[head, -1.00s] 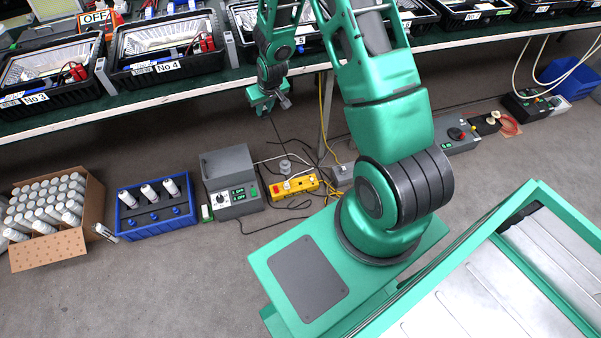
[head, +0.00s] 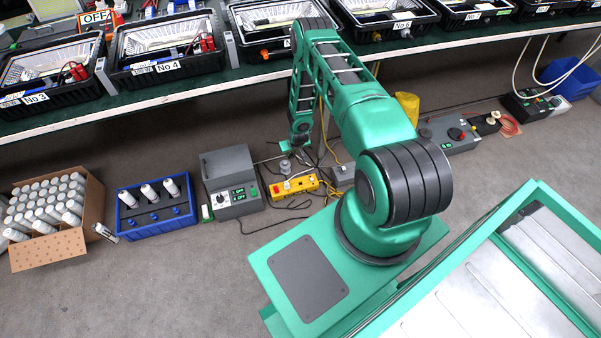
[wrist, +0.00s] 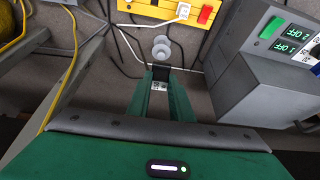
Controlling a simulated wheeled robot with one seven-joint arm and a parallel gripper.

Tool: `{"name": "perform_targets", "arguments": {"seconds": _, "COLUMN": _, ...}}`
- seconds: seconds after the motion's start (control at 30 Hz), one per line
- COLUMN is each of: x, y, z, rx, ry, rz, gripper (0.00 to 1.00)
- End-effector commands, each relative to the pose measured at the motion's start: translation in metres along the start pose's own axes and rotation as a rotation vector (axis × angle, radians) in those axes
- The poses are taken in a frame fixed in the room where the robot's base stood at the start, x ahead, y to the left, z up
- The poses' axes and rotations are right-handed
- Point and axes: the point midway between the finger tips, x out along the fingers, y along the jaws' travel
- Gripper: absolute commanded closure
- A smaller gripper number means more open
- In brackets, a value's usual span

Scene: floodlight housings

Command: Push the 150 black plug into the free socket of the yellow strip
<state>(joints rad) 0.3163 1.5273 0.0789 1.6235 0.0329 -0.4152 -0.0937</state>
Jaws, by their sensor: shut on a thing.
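The yellow strip (head: 294,187) lies on the floor below the bench, and its near part shows at the top of the wrist view (wrist: 160,9). It carries a white plug (wrist: 183,11) and a red switch (wrist: 205,14). My gripper (wrist: 163,84) is shut on the black plug (wrist: 161,72), which has a pale label below it. The plug is apart from the strip. In the head view my gripper (head: 297,147) is above and behind the strip; the plug cannot be made out there. The free socket is not clear in either view.
A grey round piece (wrist: 161,47) stands between the plug and the strip in the wrist view. A grey box with green displays (head: 231,182) stands left of the strip. Dark cables cross the floor around it. The bench (head: 150,100) edge runs behind.

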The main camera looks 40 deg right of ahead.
Motion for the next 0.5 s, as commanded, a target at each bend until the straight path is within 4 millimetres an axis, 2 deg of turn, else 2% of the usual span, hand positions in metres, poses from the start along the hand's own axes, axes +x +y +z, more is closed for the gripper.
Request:
{"name": "perform_targets", "arguments": {"seconds": 0.03, "x": 0.017, "y": 0.007, "z": 0.017, "rx": 0.009, "ry": -0.005, "rz": 0.006, "gripper": 1.0}}
{"name": "perform_targets", "arguments": {"seconds": 0.2, "x": 0.057, "y": 0.022, "z": 0.057, "rx": 0.029, "ry": -0.004, "rz": 0.02, "gripper": 1.0}}
{"name": "perform_targets", "arguments": {"seconds": 0.33, "x": 0.074, "y": 0.029, "z": 0.077, "rx": 0.038, "ry": -0.002, "rz": 0.027, "gripper": 1.0}}
{"name": "perform_targets", "arguments": {"seconds": 0.5, "x": 0.084, "y": 0.033, "z": 0.088, "rx": 0.044, "ry": 0.0, "rz": 0.032, "gripper": 1.0}}
